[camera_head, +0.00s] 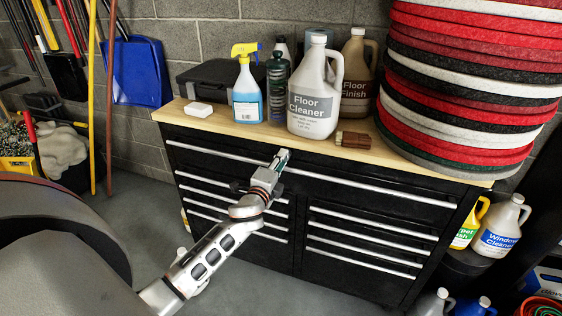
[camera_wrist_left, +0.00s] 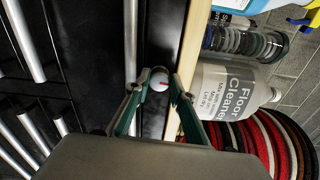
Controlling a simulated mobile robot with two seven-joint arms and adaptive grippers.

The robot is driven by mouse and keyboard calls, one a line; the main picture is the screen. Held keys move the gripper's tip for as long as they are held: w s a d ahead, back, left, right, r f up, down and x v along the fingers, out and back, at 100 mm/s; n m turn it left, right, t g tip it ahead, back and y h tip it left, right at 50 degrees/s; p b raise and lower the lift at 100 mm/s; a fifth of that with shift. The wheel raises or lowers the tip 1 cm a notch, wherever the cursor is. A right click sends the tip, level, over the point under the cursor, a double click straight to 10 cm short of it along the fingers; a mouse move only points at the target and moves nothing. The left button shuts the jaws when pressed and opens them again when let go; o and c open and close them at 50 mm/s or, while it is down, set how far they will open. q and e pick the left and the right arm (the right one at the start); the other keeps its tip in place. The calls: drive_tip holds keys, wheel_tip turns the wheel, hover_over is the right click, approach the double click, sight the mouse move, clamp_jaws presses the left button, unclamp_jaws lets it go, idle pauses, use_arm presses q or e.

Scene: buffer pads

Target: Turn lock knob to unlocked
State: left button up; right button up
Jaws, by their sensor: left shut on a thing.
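The lock knob (camera_wrist_left: 159,80) is a small round silver knob with a red mark on its face. It sits on the black front of the tool cabinet (camera_head: 302,203), just below the wooden top edge. My left gripper (camera_head: 281,160) reaches the top drawer of the cabinet from the front. In the head view the knob is hidden behind the gripper. My right gripper is not in view.
The wooden top (camera_head: 220,123) holds a spray bottle (camera_head: 247,90), a Floor Cleaner jug (camera_head: 314,95), a brush (camera_head: 353,138) and a tall stack of floor pads (camera_head: 465,80). Silver drawer handles (camera_head: 365,226) stick out from the cabinet front. Grey floor (camera_head: 150,212) is open to the left.

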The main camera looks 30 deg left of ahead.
use_arm(q)
drive_tip(key=shift+n, duration=0.7)
drive_tip(key=o, duration=1.1)
drive_tip(key=v, duration=0.8)
